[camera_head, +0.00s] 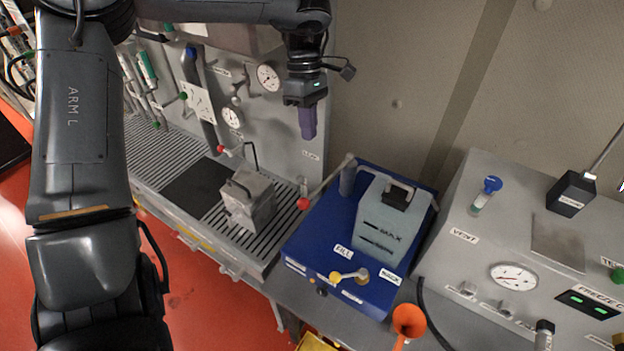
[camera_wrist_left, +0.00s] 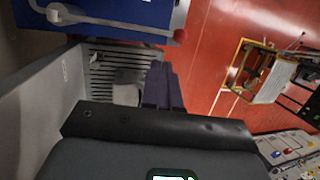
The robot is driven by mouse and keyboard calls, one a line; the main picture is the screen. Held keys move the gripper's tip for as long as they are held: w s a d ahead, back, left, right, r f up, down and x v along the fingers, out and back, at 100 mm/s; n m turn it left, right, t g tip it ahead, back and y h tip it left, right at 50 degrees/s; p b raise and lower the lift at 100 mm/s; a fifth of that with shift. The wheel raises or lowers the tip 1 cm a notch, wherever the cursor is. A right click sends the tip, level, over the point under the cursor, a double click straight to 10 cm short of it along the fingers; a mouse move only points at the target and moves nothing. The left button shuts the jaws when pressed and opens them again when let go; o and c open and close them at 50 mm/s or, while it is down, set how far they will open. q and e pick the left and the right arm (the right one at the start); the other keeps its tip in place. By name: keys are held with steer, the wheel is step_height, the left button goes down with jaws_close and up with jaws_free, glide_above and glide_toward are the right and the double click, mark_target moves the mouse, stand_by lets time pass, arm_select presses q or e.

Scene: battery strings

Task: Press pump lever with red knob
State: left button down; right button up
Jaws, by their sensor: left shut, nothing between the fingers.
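The pump lever (camera_head: 328,180) is a grey bar on the blue pump unit (camera_head: 318,232), sloping down-left to its red knob (camera_head: 303,203). In the left wrist view the lever (camera_wrist_left: 115,24) runs along the blue unit at the top, with the red knob (camera_wrist_left: 180,36) at its end. My left gripper (camera_head: 308,134) has purple fingers, shut and empty, pointing down. In the head view it shows above the knob in the picture, apart from it. In the wrist view the fingers (camera_wrist_left: 163,88) are below the knob. My right gripper is out of view.
A slatted bench (camera_head: 150,150) with a grey metal block (camera_head: 248,198) lies left of the pump. A gauge panel (camera_head: 255,110) stands behind. A grey console (camera_head: 480,240) stands right. An orange funnel (camera_head: 408,320) is in front. Another red knob (camera_head: 220,148) is on the bench.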

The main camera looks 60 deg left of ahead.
arm_select(q)
steer(key=p, duration=0.2)
glide_toward(313, 193)
steer(key=x, duration=0.7)
steer(key=shift+a, duration=0.1)
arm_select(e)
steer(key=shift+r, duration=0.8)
